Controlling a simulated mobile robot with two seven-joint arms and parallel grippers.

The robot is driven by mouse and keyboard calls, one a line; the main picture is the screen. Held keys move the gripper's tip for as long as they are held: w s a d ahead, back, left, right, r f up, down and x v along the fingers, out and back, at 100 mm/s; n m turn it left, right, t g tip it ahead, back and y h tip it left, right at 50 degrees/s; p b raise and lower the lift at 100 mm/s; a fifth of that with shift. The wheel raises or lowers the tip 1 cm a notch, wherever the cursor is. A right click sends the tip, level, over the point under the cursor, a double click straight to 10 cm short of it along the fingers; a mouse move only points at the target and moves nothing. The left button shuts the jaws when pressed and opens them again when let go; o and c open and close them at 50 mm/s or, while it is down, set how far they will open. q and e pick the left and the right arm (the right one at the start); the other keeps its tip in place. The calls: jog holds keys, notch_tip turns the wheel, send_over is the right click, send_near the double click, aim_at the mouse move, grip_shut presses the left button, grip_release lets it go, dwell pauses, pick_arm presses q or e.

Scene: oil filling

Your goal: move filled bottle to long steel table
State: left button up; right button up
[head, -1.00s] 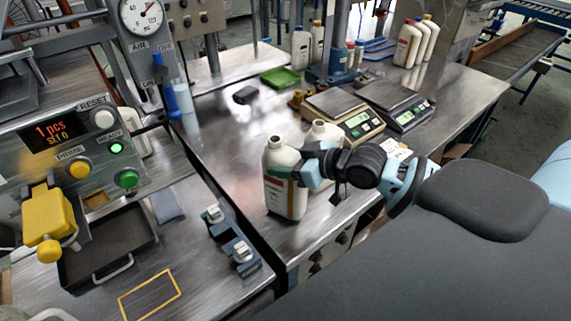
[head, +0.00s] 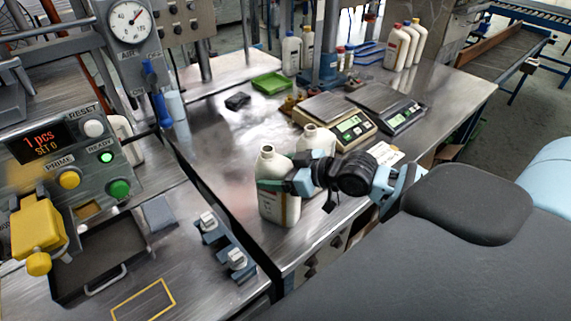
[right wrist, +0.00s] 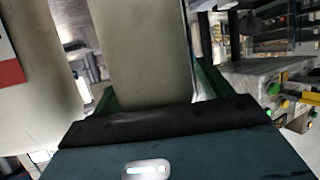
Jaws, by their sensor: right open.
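A white bottle (head: 280,212) with a red-marked label stands upright near the front edge of the long steel table (head: 225,185). A second white bottle (head: 317,139) stands just behind it, partly hidden by my right arm. My right gripper (head: 272,186) is open at the front bottle's upper body, with a finger across its near side. In the right wrist view that bottle (right wrist: 145,50) stands between the two green fingers, and the other bottle (right wrist: 35,95) fills the left side with a red label patch. My left gripper is out of view.
Two scales (head: 335,118) with green displays stand right of the bottles. Several capped bottles (head: 403,45) and a green tray (head: 276,82) are farther back. The filling station (head: 75,160), with buttons and a black tray (head: 100,262), is at left. Bare tabletop lies left of the bottles.

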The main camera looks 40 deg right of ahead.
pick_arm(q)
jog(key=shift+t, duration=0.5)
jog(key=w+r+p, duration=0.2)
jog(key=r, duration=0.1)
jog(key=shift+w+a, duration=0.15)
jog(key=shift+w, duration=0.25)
pick_arm(e)
jog(key=v, duration=1.2)
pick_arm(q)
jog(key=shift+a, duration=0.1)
